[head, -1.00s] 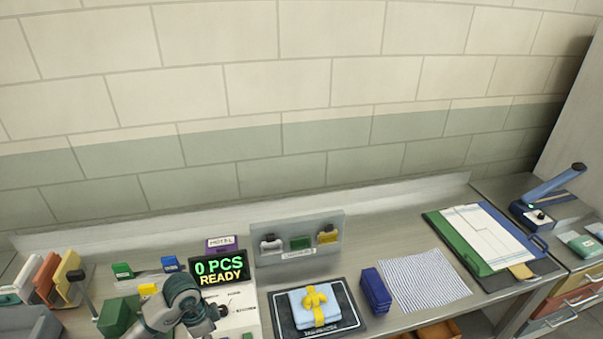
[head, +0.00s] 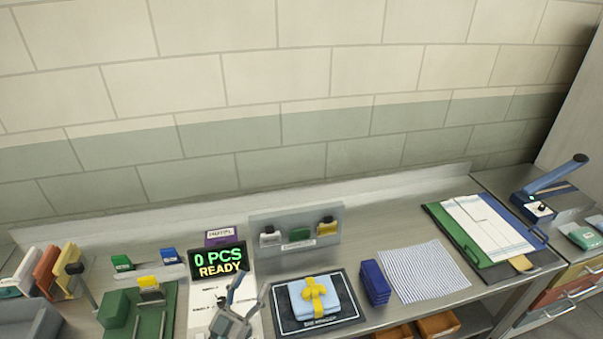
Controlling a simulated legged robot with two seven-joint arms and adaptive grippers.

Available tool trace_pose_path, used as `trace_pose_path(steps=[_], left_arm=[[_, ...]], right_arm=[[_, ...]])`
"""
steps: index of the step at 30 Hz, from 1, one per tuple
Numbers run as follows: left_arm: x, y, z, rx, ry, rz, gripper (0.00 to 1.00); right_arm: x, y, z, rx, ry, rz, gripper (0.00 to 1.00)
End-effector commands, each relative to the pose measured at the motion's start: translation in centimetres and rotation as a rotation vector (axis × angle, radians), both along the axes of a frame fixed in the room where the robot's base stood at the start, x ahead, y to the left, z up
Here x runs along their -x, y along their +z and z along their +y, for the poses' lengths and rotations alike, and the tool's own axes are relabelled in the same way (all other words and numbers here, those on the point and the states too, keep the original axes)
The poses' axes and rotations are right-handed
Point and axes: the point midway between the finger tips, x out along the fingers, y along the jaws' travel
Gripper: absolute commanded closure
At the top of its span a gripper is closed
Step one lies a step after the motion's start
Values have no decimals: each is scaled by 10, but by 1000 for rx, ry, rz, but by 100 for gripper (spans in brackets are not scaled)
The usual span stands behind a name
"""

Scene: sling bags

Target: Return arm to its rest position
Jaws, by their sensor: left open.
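My left gripper (head: 251,287) is at the bottom edge of the head view, with its two grey fingers spread apart and pointing up. Nothing shows between them. It is in front of the white panel of the counting machine, whose screen (head: 219,261) reads "0 PCS READY". The rest of my left arm is mostly cut off below the frame. My right gripper is not in view.
A light blue folded bundle with a yellow bow (head: 319,299) lies on a black pad right of the gripper. A green fixture (head: 119,310) stands to the left. Dark blue blocks (head: 375,283) and a striped cloth (head: 423,271) lie farther right.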

Motion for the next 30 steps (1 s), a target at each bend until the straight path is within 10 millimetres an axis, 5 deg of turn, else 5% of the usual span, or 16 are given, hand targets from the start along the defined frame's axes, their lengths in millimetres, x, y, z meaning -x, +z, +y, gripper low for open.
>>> trace_pose_path(steps=[3, 6, 12, 18, 24, 30], left_arm=[[-8, -76, 61, 9, 330, 321, 37], [13, -150, 94, -77, 492, 628, 37], [90, -257, 111, -299, 532, 1124, 37], [166, -309, 105, -479, 412, 1436, 37], [230, -338, 93, -621, 240, 1651, 37], [215, -415, 92, -628, 240, 1671, 37]], right_arm=[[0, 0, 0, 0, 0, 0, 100], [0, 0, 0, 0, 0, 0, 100], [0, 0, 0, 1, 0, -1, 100], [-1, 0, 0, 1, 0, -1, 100], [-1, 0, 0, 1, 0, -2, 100], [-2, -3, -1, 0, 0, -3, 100]])
